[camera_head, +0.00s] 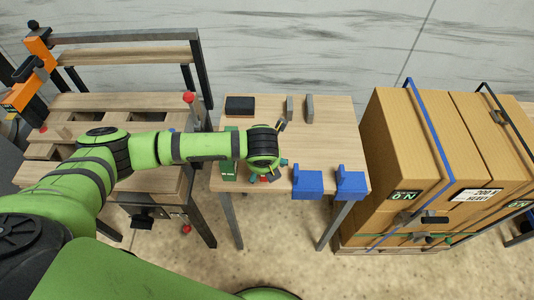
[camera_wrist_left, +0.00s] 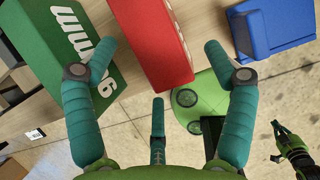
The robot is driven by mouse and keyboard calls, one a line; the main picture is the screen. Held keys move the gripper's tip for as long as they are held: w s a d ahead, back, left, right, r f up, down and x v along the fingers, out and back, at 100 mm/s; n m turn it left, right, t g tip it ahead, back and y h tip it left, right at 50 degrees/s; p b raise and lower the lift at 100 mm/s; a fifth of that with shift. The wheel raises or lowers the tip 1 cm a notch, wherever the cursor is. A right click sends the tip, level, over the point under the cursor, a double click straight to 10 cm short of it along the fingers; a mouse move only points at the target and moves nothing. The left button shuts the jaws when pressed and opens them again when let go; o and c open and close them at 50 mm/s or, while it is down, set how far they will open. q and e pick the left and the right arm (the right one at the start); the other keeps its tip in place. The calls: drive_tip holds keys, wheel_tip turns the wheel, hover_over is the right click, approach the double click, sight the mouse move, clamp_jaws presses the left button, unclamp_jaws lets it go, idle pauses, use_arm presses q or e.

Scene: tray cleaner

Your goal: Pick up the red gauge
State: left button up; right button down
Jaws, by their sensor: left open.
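The red gauge is a red block (camera_wrist_left: 150,38), large at the top centre of the left wrist view. In the head view only small red bits of it show beneath my left gripper (camera_head: 266,172), near the table's front edge. In the left wrist view my left gripper (camera_wrist_left: 160,58) is open, its teal fingers spread to the left and right of the red gauge in the picture. I cannot tell whether they touch it. A third finger shows lower in that view.
A green gauge (camera_wrist_left: 52,48) with white lettering stands just left, also in the head view (camera_head: 229,168). Blue blocks (camera_head: 307,182) (camera_head: 350,184) stand right, one also close in the wrist view (camera_wrist_left: 270,28). The wooden table (camera_head: 335,135) is clear centre right; cardboard boxes (camera_head: 400,150) stand beyond it.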

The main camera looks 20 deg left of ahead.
use_arm(q)
drive_tip(key=shift+p+x, duration=0.45)
drive_tip(key=shift+x, duration=1.85)
drive_tip(key=shift+r, duration=0.1)
drive_tip(key=c, duration=1.5)
drive_tip(key=shift+w, duration=0.1)
drive_tip(key=shift+c, duration=0.5)
drive_tip(key=shift+r, duration=0.15)
